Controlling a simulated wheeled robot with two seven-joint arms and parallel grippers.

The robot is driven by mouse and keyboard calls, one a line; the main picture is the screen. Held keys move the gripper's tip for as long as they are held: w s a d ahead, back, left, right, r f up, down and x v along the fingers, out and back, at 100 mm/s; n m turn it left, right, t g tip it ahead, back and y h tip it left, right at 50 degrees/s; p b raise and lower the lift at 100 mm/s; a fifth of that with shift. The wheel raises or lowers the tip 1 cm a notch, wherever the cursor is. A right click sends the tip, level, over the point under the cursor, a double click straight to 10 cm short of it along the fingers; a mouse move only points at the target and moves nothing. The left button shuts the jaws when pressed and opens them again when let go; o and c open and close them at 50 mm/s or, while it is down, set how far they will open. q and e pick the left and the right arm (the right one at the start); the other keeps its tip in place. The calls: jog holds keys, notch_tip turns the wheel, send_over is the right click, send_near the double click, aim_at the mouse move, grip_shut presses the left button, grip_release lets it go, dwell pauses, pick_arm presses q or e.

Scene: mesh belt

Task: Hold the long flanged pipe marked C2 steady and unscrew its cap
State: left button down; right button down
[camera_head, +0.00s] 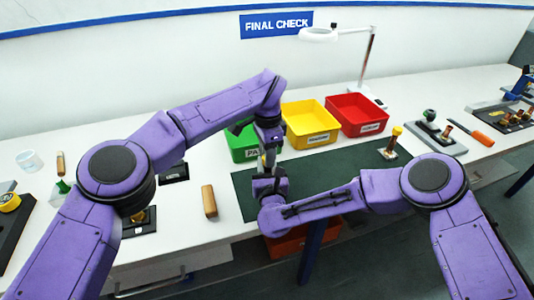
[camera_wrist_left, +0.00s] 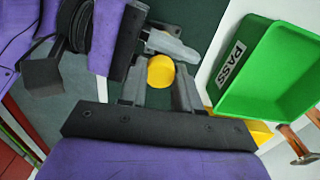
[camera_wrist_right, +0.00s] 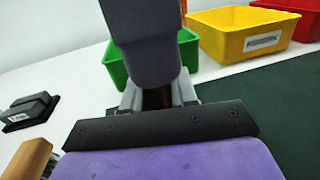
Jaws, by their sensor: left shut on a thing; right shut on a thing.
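The yellow cap (camera_wrist_left: 161,71) shows between the fingers of my left gripper (camera_wrist_left: 168,85), which is shut on it from above. In the head view my left gripper (camera_head: 269,158) points down over the green mat. A dark brown pipe body (camera_wrist_right: 156,98) shows between the fingers of my right gripper (camera_wrist_right: 157,95), which is shut on it from the side, below the left gripper. In the head view my grippers hide most of the pipe. I cannot read the C2 mark or see the flanges and threads.
Behind the grippers stand a green bin (camera_head: 240,148) marked PASS, a yellow bin (camera_head: 310,125) and a red bin (camera_head: 357,114). A wooden block (camera_head: 209,201) lies left of the green mat (camera_head: 330,173). A yellow-topped part (camera_head: 393,138) stands right.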

pick_arm(q)
jog(key=shift+s+d, duration=0.1)
jog(key=shift+d, duration=0.05)
pick_arm(e)
jog(key=shift+f, duration=0.25)
pick_arm(q)
jog(key=shift+r, duration=1.05)
jog(key=shift+r, duration=2)
pick_arm(e)
jog(key=c, duration=0.9)
grip_release()
pick_arm(q)
jog(key=shift+w+f, duration=0.1)
jog(key=shift+w, duration=0.2)
pick_arm(e)
jog(key=shift+o, duration=0.5)
jog(key=shift+w, duration=0.2)
